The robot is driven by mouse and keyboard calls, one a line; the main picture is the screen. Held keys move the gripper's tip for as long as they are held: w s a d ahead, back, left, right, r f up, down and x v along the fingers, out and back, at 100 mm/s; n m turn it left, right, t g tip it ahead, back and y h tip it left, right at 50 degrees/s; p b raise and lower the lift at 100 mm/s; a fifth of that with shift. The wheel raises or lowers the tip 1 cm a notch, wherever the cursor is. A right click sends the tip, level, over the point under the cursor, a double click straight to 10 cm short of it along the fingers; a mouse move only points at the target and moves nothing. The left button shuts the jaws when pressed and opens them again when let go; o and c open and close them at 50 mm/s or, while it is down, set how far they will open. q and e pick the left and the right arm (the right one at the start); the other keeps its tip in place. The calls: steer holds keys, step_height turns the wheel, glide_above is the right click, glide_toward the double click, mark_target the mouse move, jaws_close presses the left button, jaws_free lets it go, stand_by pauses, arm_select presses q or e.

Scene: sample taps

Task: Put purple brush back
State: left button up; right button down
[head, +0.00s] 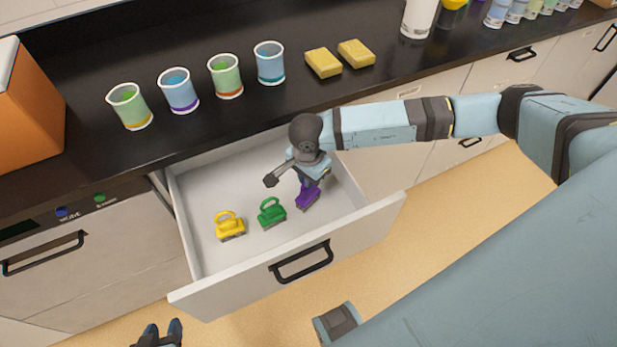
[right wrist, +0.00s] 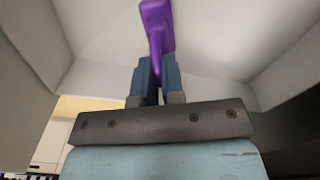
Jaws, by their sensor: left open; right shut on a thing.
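The purple brush (head: 308,198) is inside the open drawer (head: 190,215), toward its right side. My right gripper (head: 308,180) is shut on it from above. In the right wrist view the purple brush (right wrist: 157,30) shows between the fingers of my right gripper (right wrist: 157,82), with the pale drawer walls around it. I cannot tell whether the brush touches the drawer floor. My left gripper (head: 160,335) is open and empty at the bottom edge of the head view, in front of the drawer.
A yellow brush (head: 229,226) and a green brush (head: 271,213) stand in the drawer, left of the purple one. On the dark counter (head: 225,125) are several cups, two yellow sponges (head: 323,63) and an orange box (head: 28,105). The drawer's front left area is clear.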

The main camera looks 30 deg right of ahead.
steer(key=shift+f, duration=0.3)
steer(key=c, duration=1.2)
jaws_free()
steer(key=shift+c, duration=0.2)
step_height(320, 180, up, 12)
steer(key=shift+a, duration=0.15)
